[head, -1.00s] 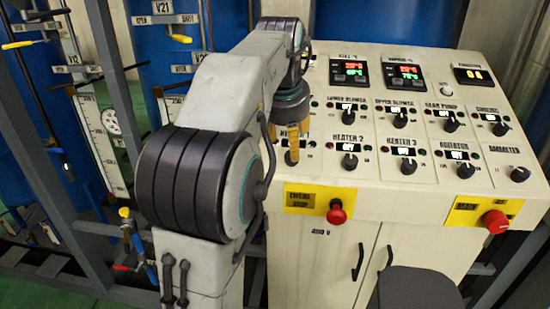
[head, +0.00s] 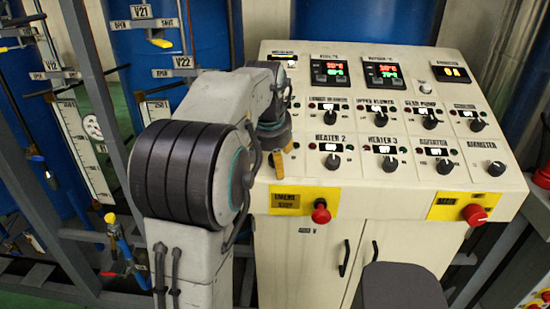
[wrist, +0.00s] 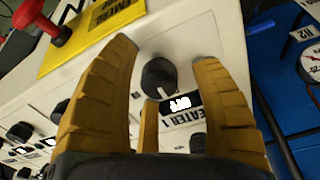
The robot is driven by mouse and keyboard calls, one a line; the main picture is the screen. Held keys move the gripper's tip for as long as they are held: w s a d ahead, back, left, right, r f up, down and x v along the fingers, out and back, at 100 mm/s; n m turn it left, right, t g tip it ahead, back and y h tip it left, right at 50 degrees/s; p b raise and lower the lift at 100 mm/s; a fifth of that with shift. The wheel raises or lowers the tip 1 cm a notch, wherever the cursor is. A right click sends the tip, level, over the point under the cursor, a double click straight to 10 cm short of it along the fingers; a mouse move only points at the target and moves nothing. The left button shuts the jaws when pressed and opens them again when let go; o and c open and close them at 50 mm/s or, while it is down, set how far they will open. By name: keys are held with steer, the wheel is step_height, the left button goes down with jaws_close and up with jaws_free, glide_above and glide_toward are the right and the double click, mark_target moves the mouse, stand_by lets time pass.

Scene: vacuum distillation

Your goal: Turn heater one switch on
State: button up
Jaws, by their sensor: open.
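The heater one switch (wrist: 157,76) is a round black knob with a white pointer line, beside a small lit display (wrist: 179,103) and a "HEATER 1" label. In the wrist view my gripper (wrist: 165,52) has its yellow fingers spread on either side of the knob, with no clear contact. The display text is too blurred to read. In the head view my gripper (head: 268,162) is at the left end of the lower knob row, and my arm hides the heater one knob there.
The heater 2 knob (head: 332,161) and heater 3 knob (head: 390,164) lie to the right on the cream panel. A red emergency stop button (head: 321,212) sticks out below the row. Another red button (head: 474,214) is at the lower right. Blue tanks and pipes stand at left.

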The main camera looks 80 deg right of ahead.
jaws_close()
stand_by(0.5)
steer(key=shift+m, duration=0.3)
steer(key=m+p, duration=0.2)
steer(key=m, duration=0.9)
steer(key=shift+a+f+y+p, duration=0.1)
steer(key=shift+f+y+p, duration=0.05)
steer(key=shift+y+p, duration=0.25)
steer(key=shift+m, duration=0.3)
